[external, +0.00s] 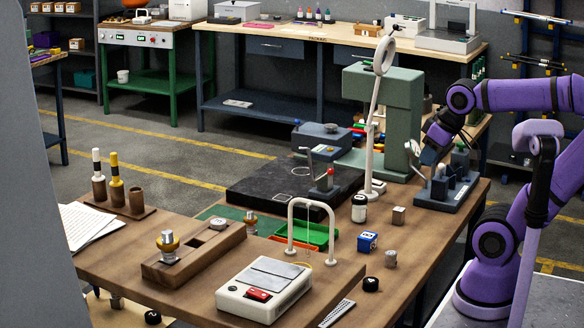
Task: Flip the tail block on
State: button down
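A dark blue fixture (426,196) sits at the right end of the wooden bench. Upright blocks stand on it, among them a dark block (461,158) at its right end and a smaller grey block (439,186) nearer the middle. I cannot tell for sure which one is the tail block, or how any lever on it is set. My purple arm reaches in from the right, and its dark wrist bends down over the fixture. My gripper (424,158) is small in the picture, close above the fixture's left part. Its fingers are not clear, and I cannot tell whether it touches anything.
A green-grey machine frame (398,105) and a white ring-topped stand (373,140) are left of the fixture. A black plate (255,188) carries a small block with a red knob (331,172). Small jars and cubes, including a blue cube (367,241), lie in front.

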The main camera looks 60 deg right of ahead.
jog(key=w+d+f+m+g, duration=0.1)
jog(key=w+d+f+m, duration=0.2)
jog(key=w+d+m, duration=0.5)
jog(key=w+d+f+m+g, duration=0.2)
jog(key=w+d+f+m, duration=0.2)
jog(key=w+d+m, duration=0.55)
jog(key=s+d+f+m+g+h, duration=0.1)
jog(key=d+f+m+g+h, duration=0.1)
jog(key=d+m, duration=0.5)
jog(key=s+d+f+m+g+h, duration=0.1)
jog(key=d+f+m+g+h, duration=0.2)
jog(key=d+m, duration=0.5)
jog(key=shift+s+d+f+h, duration=0.4)
jog(key=shift+d+f, duration=0.85)
jog(key=shift+d, duration=4.95)
jog(key=shift+w, duration=0.15)
send_over(441, 180)
jog(key=a, duration=0.2)
notch_tip(441, 180, down, 9)
jog(key=shift+w, duration=0.3)
